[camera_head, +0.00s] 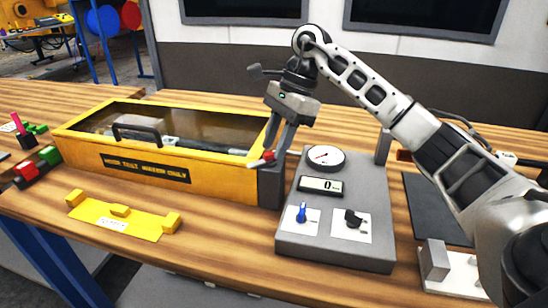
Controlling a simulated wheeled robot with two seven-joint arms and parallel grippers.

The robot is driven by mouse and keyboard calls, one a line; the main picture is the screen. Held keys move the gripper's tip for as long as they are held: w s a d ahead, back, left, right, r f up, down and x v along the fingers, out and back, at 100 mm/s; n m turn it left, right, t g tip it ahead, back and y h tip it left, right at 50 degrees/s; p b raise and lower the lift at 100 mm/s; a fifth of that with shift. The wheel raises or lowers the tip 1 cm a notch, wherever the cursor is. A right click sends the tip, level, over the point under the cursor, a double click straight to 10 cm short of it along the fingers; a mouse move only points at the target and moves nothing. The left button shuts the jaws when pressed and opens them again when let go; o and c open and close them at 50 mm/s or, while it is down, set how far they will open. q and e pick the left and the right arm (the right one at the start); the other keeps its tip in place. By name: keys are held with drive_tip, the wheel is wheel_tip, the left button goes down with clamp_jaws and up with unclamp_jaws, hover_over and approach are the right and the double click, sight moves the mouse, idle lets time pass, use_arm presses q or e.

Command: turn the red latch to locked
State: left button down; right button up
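The red latch (268,156) shows as a small red piece with a pale tip. It is at the right end of the yellow case (220,184), by a grey block (271,186). The case has a clear lid with a black handle (137,131). My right gripper (274,151) points down at the latch, its fingers spread a little apart and their tips right at the red piece. The tips hide part of the latch, and I cannot tell whether they press on it. My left gripper is not in view.
A grey control box (341,220) with a dial gauge (326,157), a display, a blue knob (301,212) and a black knob (353,218) stands just right of the latch. A yellow plate (117,220) lies in front of the case. Bare wood lies between them.

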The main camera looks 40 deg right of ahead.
drive_tip(key=shift+a+f, duration=0.3)
drive_tip(key=shift+f, duration=0.3)
clamp_jaws()
drive_tip(key=shift+m+b, duration=0.3)
drive_tip(key=m+t, duration=0.1)
drive_tip(key=m, duration=0.1)
drive_tip(key=m+b, duration=0.1)
drive_tip(key=m, duration=0.1)
drive_tip(key=shift+s+t+h, duration=0.1)
drive_tip(key=shift+t+h, duration=0.2)
drive_tip(key=shift+t, duration=0.1)
drive_tip(key=shift+s+a+m+t+h, duration=0.1)
drive_tip(key=shift+m+t+h, duration=0.2)
drive_tip(key=shift+m, duration=0.8)
drive_tip(key=shift+m+t+h, duration=0.2)
drive_tip(key=shift+m+t, duration=0.1)
drive_tip(key=shift+m, duration=0.8)
